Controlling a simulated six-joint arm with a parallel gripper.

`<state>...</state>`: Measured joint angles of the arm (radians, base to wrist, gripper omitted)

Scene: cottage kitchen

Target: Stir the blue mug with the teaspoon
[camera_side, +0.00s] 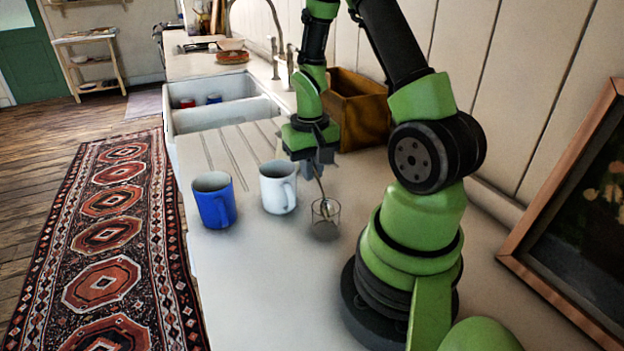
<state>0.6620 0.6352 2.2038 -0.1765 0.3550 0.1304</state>
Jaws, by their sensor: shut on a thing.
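The blue mug (215,203) stands upright on the pale counter, near its front edge. My gripper (316,165) is to the right of the blue mug, pointing down, and is shut on the handle of the teaspoon (321,188). The teaspoon hangs down from the jaws, slightly tilted. Its lower end is at a small clear glass (315,213) on the counter, and appears to be inside it. A white mug (277,190) stands between the blue mug and the glass. The inside bottom of the blue mug is hidden.
A wooden box (357,105) stands against the wall behind my gripper. A white sink (222,92) with red and blue items lies beyond the grooved drainer. A framed picture (580,210) leans at the right. The counter in front of the mugs (260,290) is clear.

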